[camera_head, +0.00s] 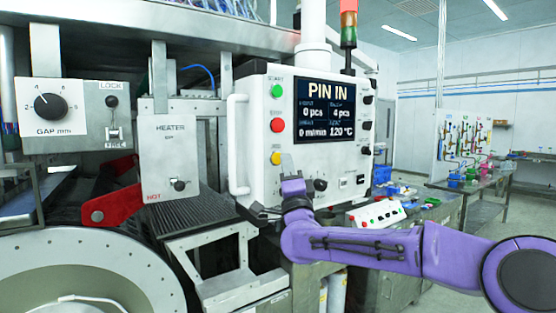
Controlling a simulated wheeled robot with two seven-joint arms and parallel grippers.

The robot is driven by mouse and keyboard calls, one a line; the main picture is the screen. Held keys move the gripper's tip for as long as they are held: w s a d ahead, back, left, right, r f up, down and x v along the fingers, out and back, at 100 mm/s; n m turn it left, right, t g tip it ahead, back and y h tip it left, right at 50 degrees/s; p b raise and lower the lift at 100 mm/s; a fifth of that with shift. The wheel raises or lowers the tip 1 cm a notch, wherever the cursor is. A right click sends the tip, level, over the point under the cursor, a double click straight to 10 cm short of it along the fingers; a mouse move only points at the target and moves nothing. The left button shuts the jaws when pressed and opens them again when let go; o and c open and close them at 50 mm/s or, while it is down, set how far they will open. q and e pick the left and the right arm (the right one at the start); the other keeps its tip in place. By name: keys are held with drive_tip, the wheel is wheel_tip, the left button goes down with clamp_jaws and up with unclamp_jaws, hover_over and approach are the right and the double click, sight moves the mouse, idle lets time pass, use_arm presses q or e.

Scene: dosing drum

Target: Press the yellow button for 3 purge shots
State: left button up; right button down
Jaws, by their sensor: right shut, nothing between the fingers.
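The yellow button (276,158) is the lowest of three round buttons on the left side of the white control panel's face. The green button (277,91) and the red button (277,125) are above it. My right gripper (287,162) is shut and empty, in front of the panel just right of the yellow button. The button's face still shows beside the fingertips; I cannot tell whether they touch the panel. My left gripper is not in view.
A white handle bar (238,145) runs down the panel's left edge. Dark knobs (366,125) line its right side. A heater box (168,160) and red lever (112,206) are to the left. A small white button box (376,214) sits lower right, behind my purple right arm.

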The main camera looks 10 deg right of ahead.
drive_tip(key=shift+w, duration=0.1)
idle(0.4)
drive_tip(key=shift+w+a, duration=0.15)
drive_tip(key=shift+w, duration=0.2)
drive_tip(key=shift+w+a+p, duration=0.15)
drive_tip(key=shift+w+p, duration=0.15)
drive_tip(key=shift+w, duration=0.05)
idle(0.6)
drive_tip(key=shift+s+d+b, duration=0.25)
drive_tip(key=shift+s+b, duration=0.5)
drive_tip(key=shift+b, duration=0.1)
